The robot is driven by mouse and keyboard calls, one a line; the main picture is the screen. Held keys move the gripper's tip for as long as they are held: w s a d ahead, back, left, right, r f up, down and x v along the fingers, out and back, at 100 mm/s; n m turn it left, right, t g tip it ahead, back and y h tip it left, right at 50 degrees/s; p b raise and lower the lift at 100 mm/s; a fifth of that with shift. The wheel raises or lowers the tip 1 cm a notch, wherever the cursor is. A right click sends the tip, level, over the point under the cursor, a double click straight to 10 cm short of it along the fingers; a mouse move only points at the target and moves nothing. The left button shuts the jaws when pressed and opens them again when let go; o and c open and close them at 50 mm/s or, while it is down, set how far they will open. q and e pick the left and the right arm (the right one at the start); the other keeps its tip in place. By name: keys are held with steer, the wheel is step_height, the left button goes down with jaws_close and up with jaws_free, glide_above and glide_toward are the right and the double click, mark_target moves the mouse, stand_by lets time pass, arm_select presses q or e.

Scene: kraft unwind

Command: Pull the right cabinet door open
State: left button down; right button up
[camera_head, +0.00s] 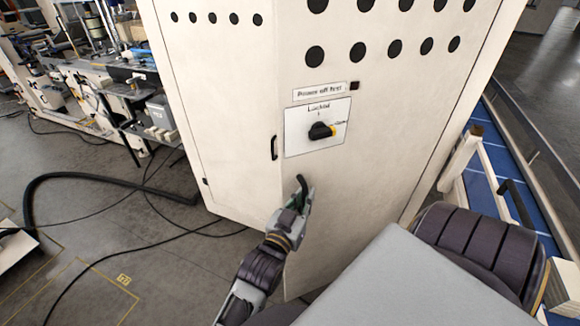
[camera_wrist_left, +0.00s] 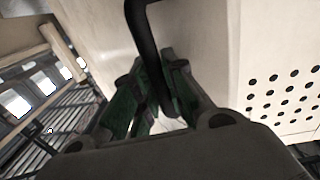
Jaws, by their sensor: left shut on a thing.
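The tall white cabinet's right door (camera_head: 375,185) faces me in the head view; I see no clear gap at its left edge. My left gripper (camera_head: 303,197) is low at this door's left side. It is shut on the black door handle (camera_head: 300,181). In the left wrist view the handle (camera_wrist_left: 143,35) runs down between the green-padded fingers (camera_wrist_left: 157,100). My right gripper is not in view.
The left door (camera_head: 215,100) has its own black handle (camera_head: 274,147) close by. A black hose (camera_head: 100,176) and cables lie on the floor at left, near a workbench (camera_head: 130,90). A blue-floored frame (camera_head: 520,160) stands at right. Floor in front of the left door is fairly clear.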

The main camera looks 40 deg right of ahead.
arm_select(q)
steer(key=shift+s+a+r, duration=0.1)
steer(key=shift+s+a, duration=0.05)
steer(key=shift+s, duration=0.65)
steer(key=c, duration=1.5)
jaws_free()
steer(key=shift+o, duration=0.2)
steer(key=v, duration=1.2)
steer(key=shift+c, duration=0.2)
